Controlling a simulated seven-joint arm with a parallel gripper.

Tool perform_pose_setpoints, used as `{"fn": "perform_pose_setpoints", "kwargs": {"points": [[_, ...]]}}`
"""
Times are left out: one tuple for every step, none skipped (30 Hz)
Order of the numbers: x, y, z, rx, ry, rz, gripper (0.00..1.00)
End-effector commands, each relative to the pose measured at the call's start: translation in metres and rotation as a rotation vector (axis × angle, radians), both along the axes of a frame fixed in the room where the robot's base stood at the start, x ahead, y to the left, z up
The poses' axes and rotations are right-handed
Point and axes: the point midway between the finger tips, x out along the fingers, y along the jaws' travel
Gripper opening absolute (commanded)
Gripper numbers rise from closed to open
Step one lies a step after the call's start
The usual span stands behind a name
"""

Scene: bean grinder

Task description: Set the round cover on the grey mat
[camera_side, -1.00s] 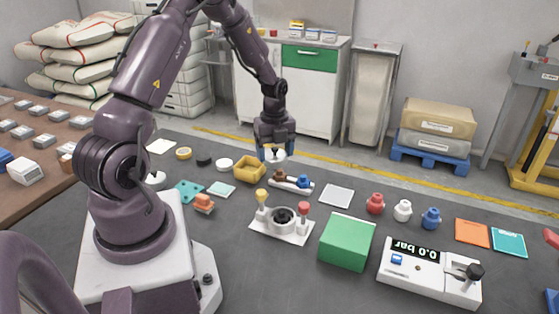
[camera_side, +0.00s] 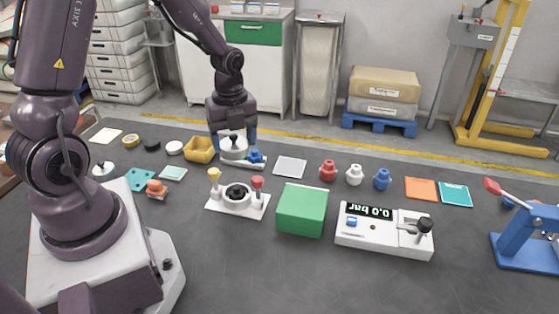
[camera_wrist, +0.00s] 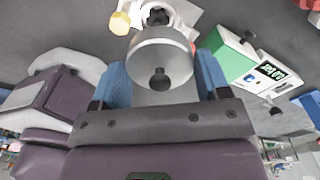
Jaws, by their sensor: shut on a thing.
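The round cover (camera_side: 234,153) is a silver-white disc with a dark knob. My gripper (camera_side: 232,140) has its blue fingers shut on it, and it also shows between them in the wrist view (camera_wrist: 160,60). The cover is low near the table, at the left end of a small holder with a blue part (camera_side: 257,156), which it partly hides. I cannot tell whether it touches the holder. The grey mat (camera_side: 290,168) is a flat pale square lying bare on the table, to the right of the gripper.
A white grinder base (camera_side: 222,204) with yellow and red knobs stands in front of the gripper. A green box (camera_side: 302,212) stands in front of the mat. Red (camera_side: 328,171), white and blue pots stand right of it. A yellow tray (camera_side: 198,150) is just left of the gripper.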

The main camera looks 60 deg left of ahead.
Motion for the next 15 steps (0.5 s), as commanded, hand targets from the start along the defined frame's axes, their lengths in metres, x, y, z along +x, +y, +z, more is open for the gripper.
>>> {"fn": "perform_pose_setpoints", "kwargs": {"points": [[0.013,-0.009,-0.003,0.003,-0.002,0.006,0.44],[0.019,-0.012,-0.004,0.006,-0.005,0.02,0.44],[0.025,-0.013,-0.004,0.009,-0.009,0.045,0.44],[0.027,-0.012,-0.003,0.013,-0.013,0.069,0.44],[0.03,-0.011,-0.003,0.015,-0.016,0.089,0.44],[0.032,-0.009,-0.001,0.018,-0.021,0.113,0.44],[0.033,-0.008,-0.001,0.019,-0.023,0.127,0.44],[0.034,-0.008,-0.002,0.02,-0.022,0.139,0.44],[0.037,-0.007,-0.003,0.019,-0.02,0.15,0.44],[0.041,-0.006,-0.005,0.019,-0.02,0.155,0.44],[0.045,-0.004,-0.007,0.019,-0.02,0.158,0.44],[0.053,-0.002,-0.011,0.02,-0.019,0.159,0.44],[0.059,0.0,-0.015,0.02,-0.019,0.159,0.44],[0.066,0.002,-0.018,0.019,-0.019,0.158,0.44],[0.076,0.005,-0.023,0.02,-0.019,0.159,0.44]]}}
